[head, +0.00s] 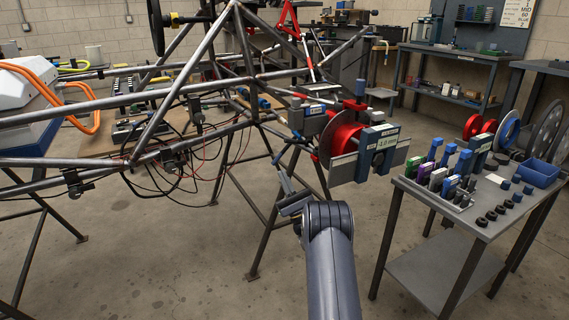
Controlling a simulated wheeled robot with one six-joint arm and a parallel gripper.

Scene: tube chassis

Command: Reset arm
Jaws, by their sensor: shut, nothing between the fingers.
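My arm (331,255) rises from the bottom of the head view, right of the middle. Its wrist bends left, and my gripper (284,178) points up and away, toward the front end of the tube chassis (170,95). The gripper is shut with nothing held. It is small and dark here, and I cannot tell how far its tips are from the tubes and struts behind it.
A red disc hub with a gauge (380,147) reading -1.0 is close right of my gripper. A grey cart (470,222) with blocks and a blue bin (539,172) stands at right. Black and red wires hang below the tubes. Trestle legs (262,235) stand behind my arm.

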